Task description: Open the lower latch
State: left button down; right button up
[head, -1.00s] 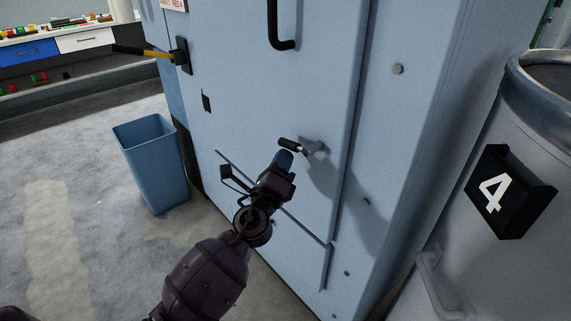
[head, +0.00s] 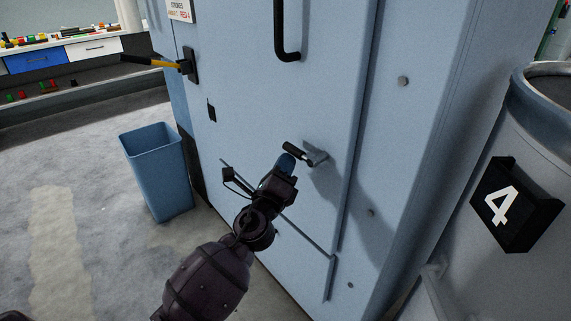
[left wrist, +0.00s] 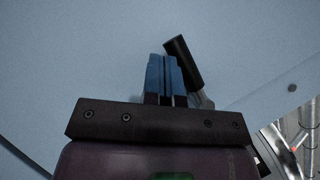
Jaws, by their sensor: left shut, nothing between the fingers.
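The lower latch (head: 299,153) is a short lever with a black grip and a grey metal base, on the pale blue cabinet door (head: 257,85). My left gripper (head: 286,161) has blue fingers, shut and empty, at the latch's lower left. In the left wrist view the shut fingers (left wrist: 164,75) stand just left of the black latch grip (left wrist: 183,61), which tilts up to the left. I cannot tell whether they touch it. My right gripper is not in view.
A black door handle (head: 284,35) is above the latch. A yellow-and-black lever (head: 160,64) juts out at the cabinet's left. A blue bin (head: 158,172) stands on the floor at left. A grey drum with a black "4" plate (head: 513,207) stands close on the right.

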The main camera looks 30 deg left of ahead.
pick_arm(q)
jog(key=b+v, duration=0.2)
jog(key=v, duration=0.8)
jog(key=shift+s+f+b, duration=0.2)
jog(key=shift+s+b, duration=0.15)
jog(key=shift+b, duration=0.05)
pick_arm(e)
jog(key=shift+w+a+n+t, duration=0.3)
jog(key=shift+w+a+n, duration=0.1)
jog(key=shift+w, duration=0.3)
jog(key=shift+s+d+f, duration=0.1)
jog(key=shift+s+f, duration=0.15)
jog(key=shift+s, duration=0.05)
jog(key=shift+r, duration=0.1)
